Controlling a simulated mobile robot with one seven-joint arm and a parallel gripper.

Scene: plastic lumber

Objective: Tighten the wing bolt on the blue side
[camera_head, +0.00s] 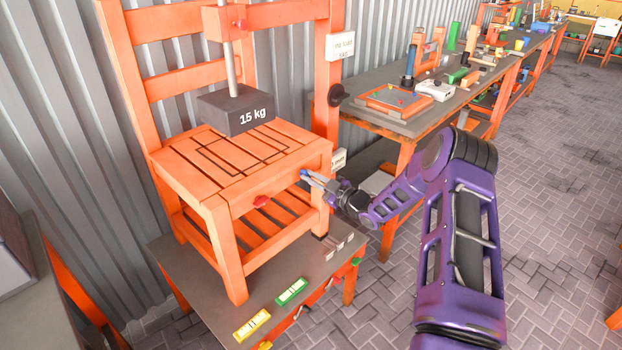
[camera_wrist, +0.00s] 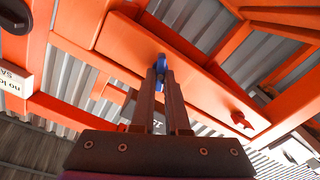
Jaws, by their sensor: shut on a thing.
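An orange slatted stool-like piece (camera_head: 190,170) stands on a grey-topped bench inside an orange frame. On its front rail, near the right end, is the blue wing bolt (camera_head: 304,173), which also shows in the wrist view (camera_wrist: 162,62). My gripper (camera_head: 312,178) reaches in from the right and is shut on the blue wing bolt; its fingertips (camera_wrist: 163,75) partly cover the bolt. A red wing bolt (camera_head: 261,201) sits further left on the same rail and shows at the right in the wrist view (camera_wrist: 240,119).
A dark 15 kg weight (camera_head: 238,108) hangs on a rod just above the seat. A green block (camera_head: 291,291) and a yellow block (camera_head: 251,324) lie on the bench's front edge. A long workbench (camera_head: 430,98) with tools stands behind. Paved floor (camera_head: 560,200) is clear at right.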

